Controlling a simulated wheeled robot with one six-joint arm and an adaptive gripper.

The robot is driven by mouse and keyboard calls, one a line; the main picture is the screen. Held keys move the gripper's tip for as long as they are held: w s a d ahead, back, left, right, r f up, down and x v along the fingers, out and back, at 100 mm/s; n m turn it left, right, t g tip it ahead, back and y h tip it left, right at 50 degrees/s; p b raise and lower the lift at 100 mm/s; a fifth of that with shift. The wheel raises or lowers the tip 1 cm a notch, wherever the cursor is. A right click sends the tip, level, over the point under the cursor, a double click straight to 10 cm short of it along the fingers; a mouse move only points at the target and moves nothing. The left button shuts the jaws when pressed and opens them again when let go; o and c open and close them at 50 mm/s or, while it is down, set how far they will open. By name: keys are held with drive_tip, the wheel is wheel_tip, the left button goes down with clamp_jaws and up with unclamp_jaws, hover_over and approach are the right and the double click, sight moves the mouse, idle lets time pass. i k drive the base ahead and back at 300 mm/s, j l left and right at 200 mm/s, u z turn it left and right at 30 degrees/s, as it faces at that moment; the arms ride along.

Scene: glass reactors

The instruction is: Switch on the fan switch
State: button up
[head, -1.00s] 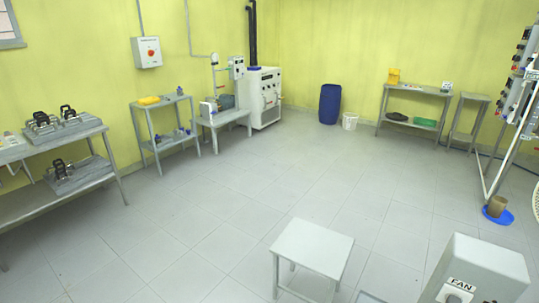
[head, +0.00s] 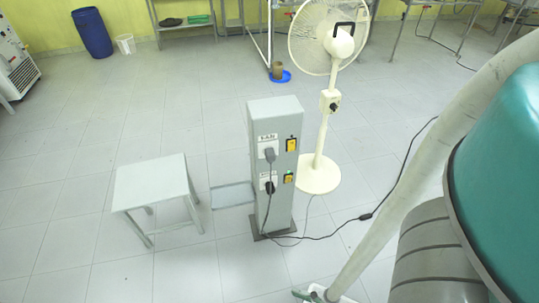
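A grey floor-standing power box (head: 275,112) is near the middle of the head view, upright. Its front has two rows, each with a plug and a switch. The upper row carries the FAN label (head: 267,138), a grey plug (head: 270,154) and a yellow rocker switch (head: 292,145), the fan switch. The lower row has a dark plug (head: 269,187) and a second switch (head: 289,178) with green and yellow on it. The rocker positions are too small to tell. I cannot make out my gripper in this view.
A cream pedestal fan (head: 319,172) stands just behind and right of the box. A grey stool (head: 151,180) is to its left. A black cable (head: 336,231) crosses the floor to the right. A large teal object (head: 505,165) fills the right edge.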

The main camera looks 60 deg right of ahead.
sight(291, 144)
drive_tip(key=z, duration=1.35)
